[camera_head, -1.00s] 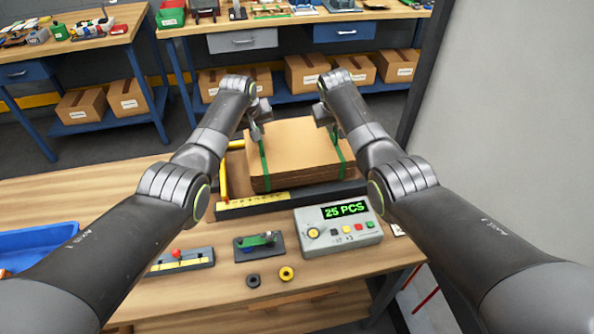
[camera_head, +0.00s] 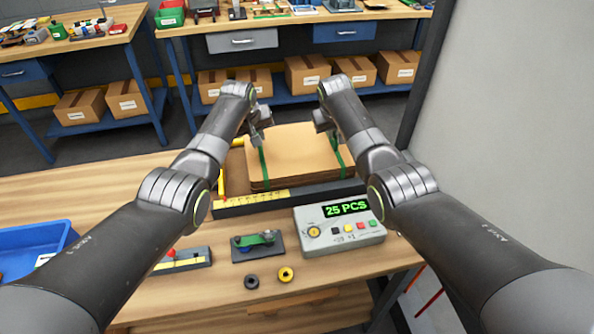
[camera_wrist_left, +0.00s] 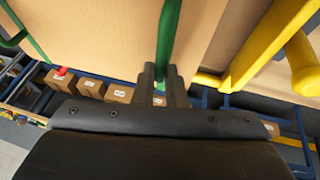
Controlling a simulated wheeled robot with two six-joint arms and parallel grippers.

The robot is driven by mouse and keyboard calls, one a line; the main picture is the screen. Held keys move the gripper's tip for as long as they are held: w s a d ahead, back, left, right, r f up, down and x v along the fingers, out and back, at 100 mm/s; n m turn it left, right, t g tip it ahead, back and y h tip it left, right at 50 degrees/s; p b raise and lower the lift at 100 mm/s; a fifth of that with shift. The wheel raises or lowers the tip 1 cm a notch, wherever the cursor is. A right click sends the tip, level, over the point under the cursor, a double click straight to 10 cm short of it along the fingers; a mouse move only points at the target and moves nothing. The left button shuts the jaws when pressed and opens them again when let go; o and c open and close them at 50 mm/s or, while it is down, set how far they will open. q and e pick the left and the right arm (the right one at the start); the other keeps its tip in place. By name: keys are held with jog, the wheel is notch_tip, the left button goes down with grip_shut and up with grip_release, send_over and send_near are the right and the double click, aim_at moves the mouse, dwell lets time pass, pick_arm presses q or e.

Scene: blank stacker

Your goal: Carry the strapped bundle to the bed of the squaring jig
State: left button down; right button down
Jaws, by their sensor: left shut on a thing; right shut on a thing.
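The strapped bundle (camera_head: 297,148), a flat stack of brown sheets with two green straps, is inside the squaring jig. The jig has a dark front rail with a yellow scale (camera_head: 262,197), a yellow fence (camera_head: 221,184) on the left and a brown bed (camera_head: 237,170).
A grey counter box (camera_head: 340,227) reading "25 PCS" stands in front of the jig. A small green-handled device (camera_head: 258,245), two rings (camera_head: 286,274) and a red-knobbed fixture (camera_head: 182,260) lie nearby. A blue tray (camera_head: 35,250) is at left. A grey wall (camera_head: 510,130) rises at right.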

pick_arm(q)
jog(key=shift+a+f+b, duration=0.1)
jog(key=shift+f+b, duration=0.5)
jog(key=shift+f, duration=0.1)
pick_arm(e)
jog(key=shift+d+f, duration=0.1)
jog(key=shift+f, duration=0.65)
pick_arm(q)
jog(key=c, duration=1.9)
grip_release()
pick_arm(e)
jog(key=c, duration=2)
grip_release()
jog(key=shift+f, duration=0.1)
pick_arm(q)
jog(key=o, duration=0.4)
pick_arm(e)
jog(key=o, duration=0.5)
jog(key=shift+c, duration=0.2)
pick_arm(q)
jog(key=shift+s, duration=0.1)
pick_arm(e)
jog(key=shift+s, duration=0.1)
pick_arm(q)
jog(key=v, duration=1.2)
pick_arm(e)
jog(key=v, duration=1.2)
